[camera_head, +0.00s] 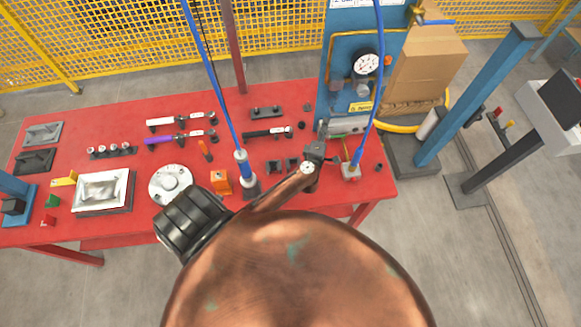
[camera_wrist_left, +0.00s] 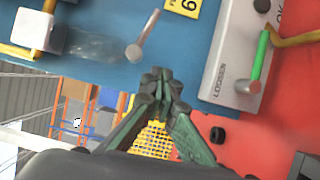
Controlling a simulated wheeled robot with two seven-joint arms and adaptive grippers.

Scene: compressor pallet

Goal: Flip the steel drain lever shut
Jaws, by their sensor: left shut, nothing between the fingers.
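The steel lever (camera_wrist_left: 145,35) shows in the left wrist view as a short grey bar with a rounded end, slanting across the blue panel (camera_wrist_left: 105,20). It lies beside a clear bowl with a white block (camera_wrist_left: 35,30). My left gripper (camera_wrist_left: 160,76) is shut and empty, its fingertips below and slightly right of the lever's rounded end in the picture, with a visible gap. In the head view my left gripper (camera_head: 322,126) is at the foot of the blue panel (camera_head: 345,60); I cannot make out the lever there. My right gripper is not in view.
A grey box marked LOOSEN (camera_wrist_left: 232,50) with a green-handled lever (camera_wrist_left: 259,58) is right of my fingers. A gauge (camera_head: 365,62) is on the panel. The red table (camera_head: 120,125) holds tools and a blue-hosed tool (camera_head: 244,168). A cardboard box (camera_head: 428,65) stands behind right.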

